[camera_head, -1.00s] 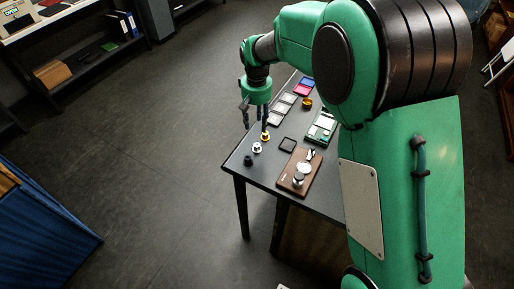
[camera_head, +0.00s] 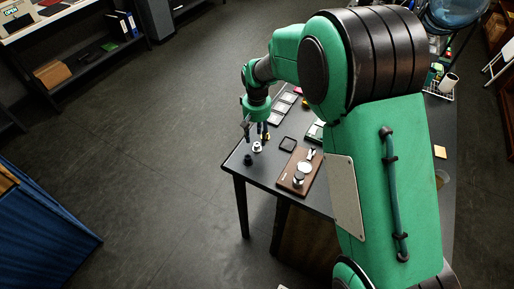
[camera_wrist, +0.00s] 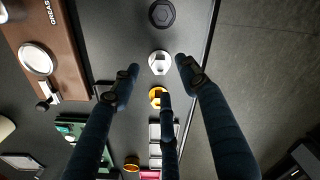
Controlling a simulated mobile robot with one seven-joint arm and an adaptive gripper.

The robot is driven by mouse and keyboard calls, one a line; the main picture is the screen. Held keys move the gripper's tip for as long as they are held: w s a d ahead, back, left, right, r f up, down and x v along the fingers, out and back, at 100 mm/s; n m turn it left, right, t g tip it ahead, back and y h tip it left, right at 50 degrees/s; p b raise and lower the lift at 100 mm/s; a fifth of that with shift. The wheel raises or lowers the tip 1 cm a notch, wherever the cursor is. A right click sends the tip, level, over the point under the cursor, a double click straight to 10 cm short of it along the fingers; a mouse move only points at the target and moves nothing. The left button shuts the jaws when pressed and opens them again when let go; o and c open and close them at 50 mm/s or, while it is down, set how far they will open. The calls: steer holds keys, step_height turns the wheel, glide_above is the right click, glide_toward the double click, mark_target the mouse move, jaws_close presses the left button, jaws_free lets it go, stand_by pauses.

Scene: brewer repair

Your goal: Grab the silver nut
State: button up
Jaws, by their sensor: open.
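The silver nut (camera_head: 257,147) stands on the dark table near its left edge. In the wrist view the silver nut (camera_wrist: 160,63) lies between and just beyond my fingertips. My gripper (camera_head: 256,134) points down above it, open and empty; its spread fingers also frame the nut in the wrist view (camera_wrist: 158,74). A gold nut (camera_wrist: 157,97) lies behind one finger and is partly covered. A black nut (camera_wrist: 162,13) sits on the other side of the silver nut.
A brown board (camera_head: 299,172) with a round metal part lies to the right. A black square frame (camera_head: 288,144) and several pale tiles (camera_head: 283,108) lie farther back. The table edge (camera_wrist: 210,35) runs close beside the nuts, with open floor beyond.

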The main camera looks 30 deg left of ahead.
mark_target(257, 144)
stand_by(0.3)
steer(key=shift+f+b, duration=0.4)
steer(key=shift+f, duration=2.25)
jaws_close()
